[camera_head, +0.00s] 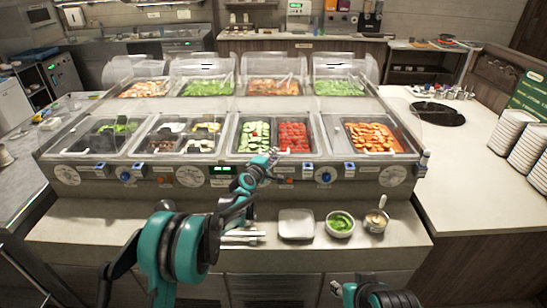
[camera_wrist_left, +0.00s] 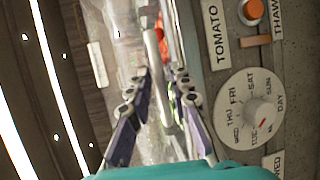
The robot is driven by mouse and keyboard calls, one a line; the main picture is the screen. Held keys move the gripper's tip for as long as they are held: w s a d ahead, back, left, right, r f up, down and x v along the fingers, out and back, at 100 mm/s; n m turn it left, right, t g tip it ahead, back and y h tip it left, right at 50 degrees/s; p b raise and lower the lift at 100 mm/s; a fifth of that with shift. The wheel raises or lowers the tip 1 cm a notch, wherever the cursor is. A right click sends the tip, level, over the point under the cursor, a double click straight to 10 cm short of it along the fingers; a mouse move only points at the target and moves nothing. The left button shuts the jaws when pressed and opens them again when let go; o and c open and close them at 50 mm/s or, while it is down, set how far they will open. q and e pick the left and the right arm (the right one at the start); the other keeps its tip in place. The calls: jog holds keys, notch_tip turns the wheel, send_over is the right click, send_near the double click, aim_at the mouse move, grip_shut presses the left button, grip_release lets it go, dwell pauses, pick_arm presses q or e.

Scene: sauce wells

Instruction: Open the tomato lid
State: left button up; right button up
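The tomato well (camera_head: 293,137) holds red slices in the front row, right of the cucumber well (camera_head: 254,136). Its clear lid is hard to make out; it appears to lie down over the food. My left gripper (camera_head: 272,157) is at the front edge of this well. In the left wrist view, the gripper (camera_wrist_left: 161,76) has its two fingers apart, with a pale bar (camera_wrist_left: 154,50), likely the lid's handle, between them. I cannot tell whether they touch it. A TOMATO label (camera_wrist_left: 214,32) is beside the fingers. My right gripper (camera_head: 336,288) is low at the front, its fingers unclear.
The counter's front shelf holds a white square plate (camera_head: 296,224), a bowl of green sauce (camera_head: 340,224) and a small cup (camera_head: 376,221). Knobs and dials (camera_head: 326,176) line the front panel. Plate stacks (camera_head: 512,133) stand at right.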

pick_arm(q)
grip_shut()
